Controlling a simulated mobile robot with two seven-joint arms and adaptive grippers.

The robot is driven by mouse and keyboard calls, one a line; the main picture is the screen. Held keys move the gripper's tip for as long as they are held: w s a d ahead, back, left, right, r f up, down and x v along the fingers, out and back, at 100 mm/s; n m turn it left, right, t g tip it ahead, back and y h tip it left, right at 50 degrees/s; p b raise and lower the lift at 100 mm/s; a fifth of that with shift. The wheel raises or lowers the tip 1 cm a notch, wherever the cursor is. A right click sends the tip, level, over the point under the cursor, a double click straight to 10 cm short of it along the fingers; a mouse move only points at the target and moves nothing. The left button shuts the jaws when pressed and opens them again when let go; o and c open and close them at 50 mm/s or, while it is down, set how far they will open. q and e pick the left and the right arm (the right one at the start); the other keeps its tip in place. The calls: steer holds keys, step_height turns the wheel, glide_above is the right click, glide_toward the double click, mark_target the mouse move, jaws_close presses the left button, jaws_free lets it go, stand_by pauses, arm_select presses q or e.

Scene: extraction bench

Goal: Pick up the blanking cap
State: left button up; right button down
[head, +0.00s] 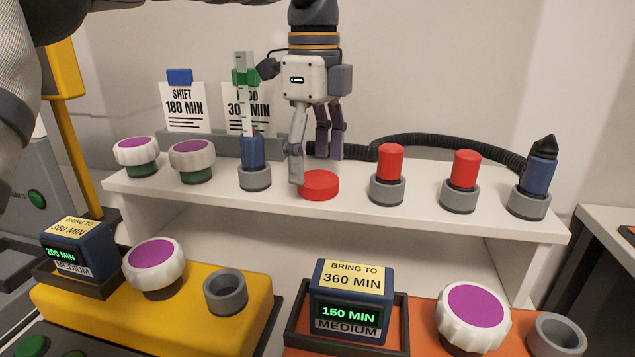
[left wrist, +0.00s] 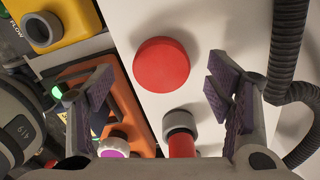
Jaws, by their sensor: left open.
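The blanking cap (head: 319,186), a flat red disc, lies on the white shelf, right of the socket with the blue tool and left of the red plugs. My left gripper (head: 314,168) points down just above and behind it, with one finger near the cap's left edge. In the left wrist view the cap (left wrist: 161,65) lies beyond the parted fingers (left wrist: 160,92), with nothing held between them. I cannot tell from these views whether a finger touches the cap. My right gripper is not in view.
Two red plugs (head: 390,162) (head: 465,168) stand in grey sockets to the right, then a blue pointed tool (head: 540,166). A blue tool (head: 252,151) stands close left of the gripper. A black hose (head: 450,145) runs behind. Timers and purple-topped knobs stand below in front.

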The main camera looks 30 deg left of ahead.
arm_select(q)
step_height(320, 180, down, 3)
steer(key=shift+r, duration=0.2)
steer(key=c, duration=1.3)
steer(key=shift+o, duration=0.2)
steer(key=shift+r, duration=0.15)
